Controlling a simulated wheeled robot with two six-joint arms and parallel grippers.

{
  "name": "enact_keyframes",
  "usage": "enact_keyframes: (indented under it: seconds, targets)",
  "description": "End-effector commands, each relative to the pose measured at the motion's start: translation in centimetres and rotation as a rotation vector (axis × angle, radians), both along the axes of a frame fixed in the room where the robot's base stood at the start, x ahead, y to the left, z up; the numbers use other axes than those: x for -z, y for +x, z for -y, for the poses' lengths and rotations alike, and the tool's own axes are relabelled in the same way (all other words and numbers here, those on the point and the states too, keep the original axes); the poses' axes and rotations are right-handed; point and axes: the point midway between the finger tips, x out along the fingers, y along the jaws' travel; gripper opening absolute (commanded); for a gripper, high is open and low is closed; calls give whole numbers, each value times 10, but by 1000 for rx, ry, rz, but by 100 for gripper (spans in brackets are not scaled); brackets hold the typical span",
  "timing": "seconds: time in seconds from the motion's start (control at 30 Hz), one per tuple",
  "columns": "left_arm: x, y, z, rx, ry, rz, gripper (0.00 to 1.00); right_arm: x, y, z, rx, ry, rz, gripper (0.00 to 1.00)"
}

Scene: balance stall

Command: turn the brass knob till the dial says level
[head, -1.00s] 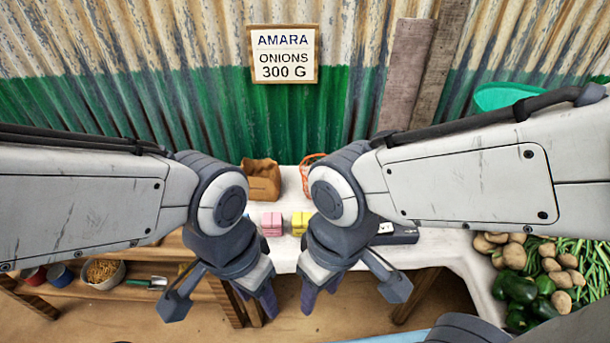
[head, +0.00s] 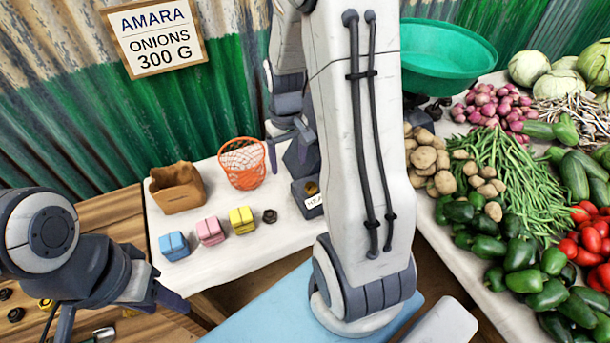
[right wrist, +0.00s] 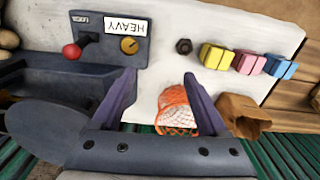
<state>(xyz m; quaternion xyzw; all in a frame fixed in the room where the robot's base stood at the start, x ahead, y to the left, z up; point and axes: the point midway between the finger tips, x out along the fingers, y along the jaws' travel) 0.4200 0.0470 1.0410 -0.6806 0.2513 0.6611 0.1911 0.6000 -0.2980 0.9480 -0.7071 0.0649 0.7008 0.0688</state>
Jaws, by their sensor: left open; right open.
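The brass knob (right wrist: 129,45) is a small round brass disc on the dark balance housing (right wrist: 85,70) in the right wrist view. Beside it a white dial plate (right wrist: 125,27) reads HEAVY. In the head view the knob (head: 312,188) and part of the plate (head: 314,202) show beside my right arm, which hides much of the balance. My right gripper (right wrist: 159,76) is open and empty, its fingers apart from the knob. It also shows in the head view (head: 288,150), near the orange basket. My left gripper (head: 118,312) is open and empty at the lower left.
A red-knobbed lever (right wrist: 72,51) sits near the brass knob. The white table holds an orange basket (head: 242,165), a brown bag (head: 177,188), blue, pink and yellow blocks (head: 242,220) and a dark nut (head: 269,216). A green pan (head: 445,60) and vegetables (head: 480,190) are at right.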

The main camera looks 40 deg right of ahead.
Motion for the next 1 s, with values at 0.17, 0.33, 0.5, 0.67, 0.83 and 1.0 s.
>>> enact_keyframes:
  seconds: [0.17,0.33,0.5,0.67,0.83,1.0]
  targets:
    - [1,0,0,0,0,0,50,23,-8,55,116,-3,-10,77]
    - [1,0,0,0,0,0,50,37,-11,65,135,-3,-13,77]
    - [0,0,0,0,0,0,50,66,-12,64,134,-1,-16,77]
    - [0,0,0,0,0,0,50,96,-12,63,134,-1,-16,77]
    - [-1,0,0,0,0,0,50,120,-11,64,134,-2,-14,77]
    - [-1,0,0,0,0,0,50,130,-10,64,134,-4,-11,77]
